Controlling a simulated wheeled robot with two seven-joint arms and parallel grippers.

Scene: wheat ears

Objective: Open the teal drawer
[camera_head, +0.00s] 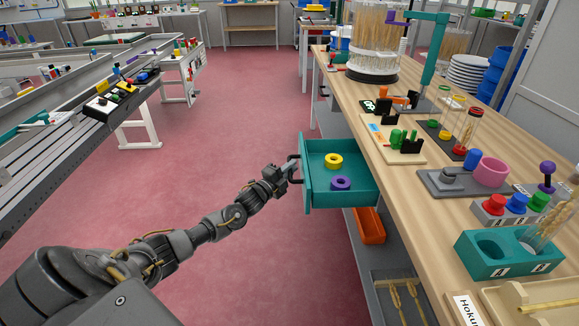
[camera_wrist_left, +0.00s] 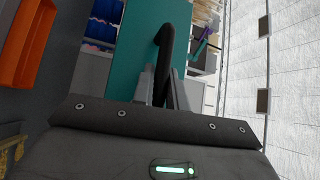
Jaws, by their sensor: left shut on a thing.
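The teal drawer (camera_head: 310,194) stands pulled out from under the wooden bench in the head view. A yellow ring (camera_head: 334,160) and a purple ring (camera_head: 341,183) lie inside it. My left gripper (camera_head: 291,169) is at the drawer's front, shut on its dark handle (camera_head: 292,158). In the left wrist view the dark curved handle (camera_wrist_left: 168,50) runs down between the fingers (camera_wrist_left: 160,88), against the teal drawer front (camera_wrist_left: 135,45). My right gripper is not in view.
The wooden bench (camera_head: 405,195) runs along the right, with a teal block with holes (camera_head: 508,256) and several tools on it. An orange bin (camera_head: 369,226) sits on the shelf below the drawer. The red floor (camera_head: 215,120) left of the drawer is clear.

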